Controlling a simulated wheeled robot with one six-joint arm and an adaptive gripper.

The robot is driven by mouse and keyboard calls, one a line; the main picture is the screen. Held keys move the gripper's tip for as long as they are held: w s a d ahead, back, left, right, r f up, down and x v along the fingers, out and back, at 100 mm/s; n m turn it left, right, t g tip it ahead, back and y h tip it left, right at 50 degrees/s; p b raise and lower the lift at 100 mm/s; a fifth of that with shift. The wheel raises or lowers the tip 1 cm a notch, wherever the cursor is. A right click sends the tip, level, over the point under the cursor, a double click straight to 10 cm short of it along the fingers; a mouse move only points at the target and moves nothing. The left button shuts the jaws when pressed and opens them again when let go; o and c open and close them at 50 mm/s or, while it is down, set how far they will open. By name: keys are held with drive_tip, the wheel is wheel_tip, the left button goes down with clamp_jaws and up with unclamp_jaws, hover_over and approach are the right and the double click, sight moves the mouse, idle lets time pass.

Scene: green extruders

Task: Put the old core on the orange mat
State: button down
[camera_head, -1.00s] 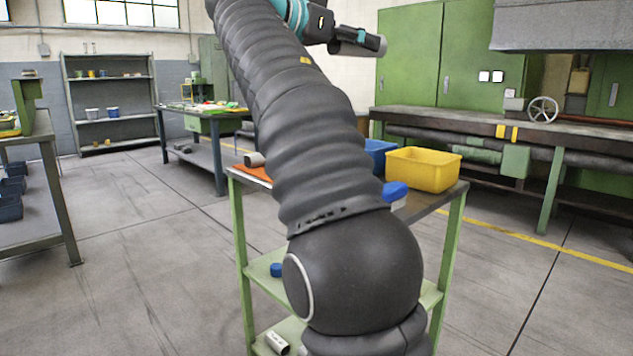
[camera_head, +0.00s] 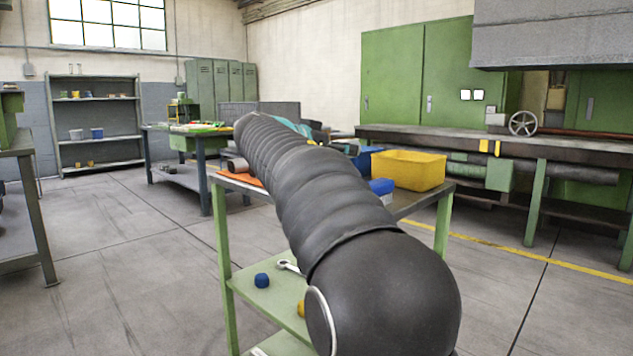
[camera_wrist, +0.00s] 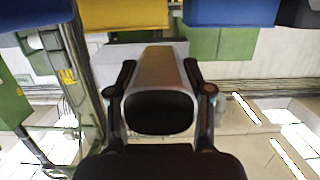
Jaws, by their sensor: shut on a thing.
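My gripper (camera_wrist: 160,100) is shut on a grey core (camera_wrist: 161,58), a tube with a dark open end, held between its two fingers in the wrist view. I cannot tell from its look whether it is the old one. In the head view my arm hides most of the gripper and the held core. The orange mat (camera_head: 252,181) lies on the left part of the green cart's top, partly behind my arm. Another grey core (camera_head: 238,165) with a dark end lies at the mat's left side.
On the cart top stand a yellow bin (camera_head: 408,169), a blue bin (camera_head: 367,158) and a blue-lidded box (camera_head: 381,188). A blue cap (camera_head: 262,280) and a wrench (camera_head: 290,268) lie on the lower shelf. A workbench (camera_head: 187,140) stands behind; open floor lies left.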

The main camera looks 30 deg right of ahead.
drive_tip(key=w+a+f, duration=0.2)
drive_tip(key=w, duration=0.1)
drive_tip(key=w+a+f, duration=0.1)
drive_tip(key=shift+w+a+f, duration=0.2)
drive_tip(key=shift+w, duration=0.2)
drive_tip(key=shift+f, duration=2)
drive_tip(key=shift+f+b, duration=0.2)
drive_tip(key=shift+b, duration=0.2)
drive_tip(key=shift+c, duration=2.4)
unclamp_jaws()
drive_tip(key=shift+r, duration=0.1)
drive_tip(key=shift+r+p, duration=0.2)
drive_tip(key=shift+p, duration=0.2)
drive_tip(key=v, duration=1.2)
drive_tip(key=shift+f+b, duration=0.2)
drive_tip(key=shift+b, duration=0.15)
drive_tip(key=shift+w, duration=0.1)
